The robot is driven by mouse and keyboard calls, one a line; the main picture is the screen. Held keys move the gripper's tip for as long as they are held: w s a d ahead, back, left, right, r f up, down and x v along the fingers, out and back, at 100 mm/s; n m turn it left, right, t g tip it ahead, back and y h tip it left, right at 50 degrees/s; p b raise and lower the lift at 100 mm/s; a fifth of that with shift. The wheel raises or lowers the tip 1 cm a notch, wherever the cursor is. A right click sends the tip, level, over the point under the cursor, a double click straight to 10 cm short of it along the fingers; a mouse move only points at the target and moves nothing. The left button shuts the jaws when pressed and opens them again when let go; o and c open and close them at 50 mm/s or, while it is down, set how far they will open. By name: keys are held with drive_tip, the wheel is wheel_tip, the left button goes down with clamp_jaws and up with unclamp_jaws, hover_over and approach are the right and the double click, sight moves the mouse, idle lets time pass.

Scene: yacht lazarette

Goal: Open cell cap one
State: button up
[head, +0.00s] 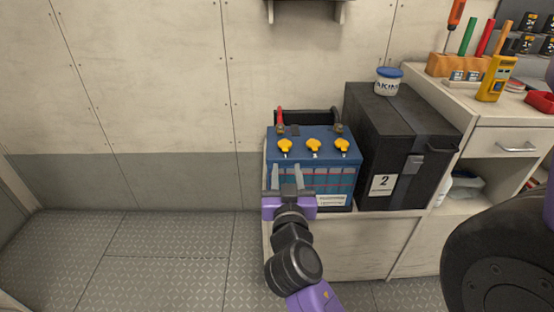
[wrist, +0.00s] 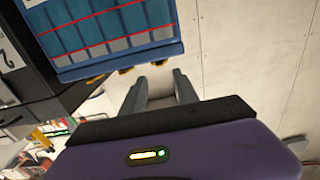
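A blue battery (head: 312,180) stands on a low white bench against the wall. Three yellow cell caps sit in a row on its top: the left cap (head: 284,145), the middle cap (head: 313,145) and the right cap (head: 341,145). I cannot tell which is cap one. My gripper (head: 289,180) is open and empty in front of the battery's left part, below the left cap. In the wrist view its fingers (wrist: 160,95) are apart with only wall between them. The battery front (wrist: 105,35) and the edges of the yellow caps (wrist: 127,70) show there beyond the fingertips.
A black box (head: 400,140) marked 2 stands right of the battery, with a white tub (head: 388,81) on top. A workbench (head: 510,130) with tools is at the right. A red-topped terminal (head: 280,120) rises behind the left cap. The floor at the left is clear.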

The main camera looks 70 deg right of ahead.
sight(285, 151)
drive_tip(key=x, duration=0.7)
drive_tip(key=shift+d, duration=0.1)
clamp_jaws()
